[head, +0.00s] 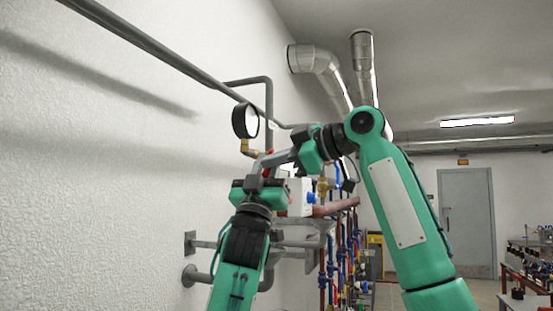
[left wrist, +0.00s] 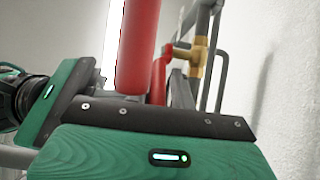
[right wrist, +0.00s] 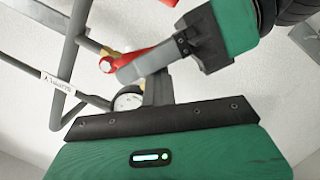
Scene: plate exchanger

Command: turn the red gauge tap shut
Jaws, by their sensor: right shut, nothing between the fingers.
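The round gauge (head: 245,120) with a white face stands on a brass elbow by the wall in the head view. It also shows in the right wrist view (right wrist: 128,101). The red tap (right wrist: 108,64) is beside a brass fitting in the right wrist view; grey fingers partly cover its red handle. In the left wrist view a red piece (left wrist: 158,78) reaches the brass valve (left wrist: 185,57). My right gripper (head: 272,162) is shut and empty, close to the tap below the gauge. My left gripper (head: 263,177) is just below it; its fingertips are unclear.
Grey pipes (head: 190,70) run along the white wall. A thick red cylinder (left wrist: 137,45) is close in the left wrist view. A reddish pipe (head: 337,206) and several coloured pipes stand behind my arms. My two arms crowd each other near the gauge.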

